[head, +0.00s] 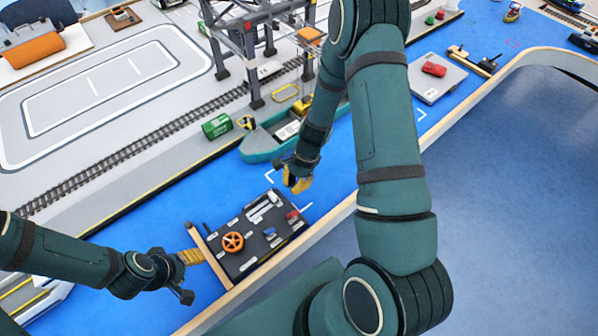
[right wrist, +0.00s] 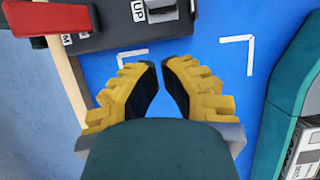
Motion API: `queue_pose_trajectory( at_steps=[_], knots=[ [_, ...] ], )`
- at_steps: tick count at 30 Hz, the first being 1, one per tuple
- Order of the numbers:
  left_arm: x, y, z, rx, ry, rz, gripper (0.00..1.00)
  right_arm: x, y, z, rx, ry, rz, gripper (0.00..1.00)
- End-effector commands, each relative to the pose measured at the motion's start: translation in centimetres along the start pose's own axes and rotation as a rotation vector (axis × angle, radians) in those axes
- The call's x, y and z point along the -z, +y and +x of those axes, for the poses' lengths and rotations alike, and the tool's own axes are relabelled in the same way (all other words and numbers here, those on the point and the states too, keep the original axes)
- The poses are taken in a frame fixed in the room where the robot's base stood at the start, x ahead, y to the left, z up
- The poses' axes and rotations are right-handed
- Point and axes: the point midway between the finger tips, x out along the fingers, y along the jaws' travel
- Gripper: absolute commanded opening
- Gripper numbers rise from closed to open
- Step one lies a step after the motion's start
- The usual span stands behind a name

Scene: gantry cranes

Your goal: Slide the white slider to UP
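A dark control panel (head: 245,262) stands on the blue strip in the middle of the head view. The white slider (head: 273,195) is at its far edge. In the right wrist view the slider's slot and dark end (right wrist: 163,13) show at the top edge, beside the "UP" label (right wrist: 138,10); the rest is cut off. My right gripper (head: 297,182) hangs just beyond the panel's far right corner, apart from the slider. Its yellow fingertips (right wrist: 161,65) are nearly together and hold nothing. My left gripper (head: 190,257) is beside the panel's left edge; its opening is unclear.
The panel also carries an orange wheel (head: 233,241) and a red lever (head: 292,214), the latter close to my right gripper. A teal boat (head: 262,145) lies beyond the panel, near the right gripper. A wooden edge (head: 325,222) runs along the near side.

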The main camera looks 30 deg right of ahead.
Motion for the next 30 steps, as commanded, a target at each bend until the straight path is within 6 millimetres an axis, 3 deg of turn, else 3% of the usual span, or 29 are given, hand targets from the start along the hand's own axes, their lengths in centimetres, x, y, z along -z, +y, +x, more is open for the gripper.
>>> queue_pose_trajectory(
  at_steps=[1,7,22,30],
  knots=[
    [0.0,0.1,-0.1,0.0,0.0,0.0,0.53,-1.1,-0.1,0.1,0.0,-0.002,-0.007,0.0],
    [0.1,0.1,-0.2,0.0,0.001,0.0,0.53,-3.0,-0.1,0.8,0.001,-0.001,-0.006,0.0],
    [0.0,0.1,-0.2,-0.001,0.001,0.0,0.53,-3.8,-0.1,1.1,0.001,-0.001,-0.005,0.0],
    [-0.1,-0.1,0.2,-0.001,-0.002,0.001,0.53,-8.8,-0.1,3.2,-0.001,-0.002,-0.01,0.0]
  ],
)
